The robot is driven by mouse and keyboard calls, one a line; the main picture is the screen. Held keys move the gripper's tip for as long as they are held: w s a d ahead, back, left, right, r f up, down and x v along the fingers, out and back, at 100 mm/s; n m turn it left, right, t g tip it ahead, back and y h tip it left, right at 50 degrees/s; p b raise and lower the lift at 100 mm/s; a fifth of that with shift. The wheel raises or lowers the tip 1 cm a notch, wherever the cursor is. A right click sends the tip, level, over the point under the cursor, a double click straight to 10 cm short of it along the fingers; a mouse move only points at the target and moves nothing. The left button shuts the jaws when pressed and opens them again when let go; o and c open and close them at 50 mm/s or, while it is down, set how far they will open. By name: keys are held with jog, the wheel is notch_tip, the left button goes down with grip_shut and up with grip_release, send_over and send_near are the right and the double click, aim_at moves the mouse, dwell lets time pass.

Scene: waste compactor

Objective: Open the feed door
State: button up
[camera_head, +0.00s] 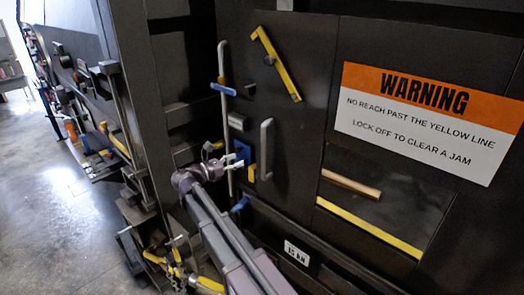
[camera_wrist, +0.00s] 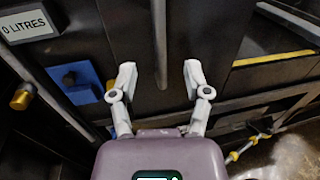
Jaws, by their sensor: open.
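A dark door panel (camera_head: 290,110) on the machine's front carries a vertical grey bar handle (camera_head: 267,150); it looks closed. A yellow lever (camera_head: 277,63) lies slanted across its upper part. My gripper (camera_head: 240,160) is open and just left of the handle in the head view. In the wrist view my gripper (camera_wrist: 160,78) has its two fingertips apart, with the lower part of a grey bar handle (camera_wrist: 160,40) between them in the picture. I see no contact, and the depth between the fingers and the bar is unclear.
A long upright rod (camera_head: 225,120) with a blue grip stands left of the door. An orange and white warning sign (camera_head: 420,120) is at right, above a yellow line (camera_head: 370,228) and a wooden piece (camera_head: 350,184). A "0 LITRES" label (camera_wrist: 28,25) and brass knob (camera_wrist: 22,97) are nearby.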

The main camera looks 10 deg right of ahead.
jog(key=x, duration=1.2)
jog(key=shift+c, duration=0.2)
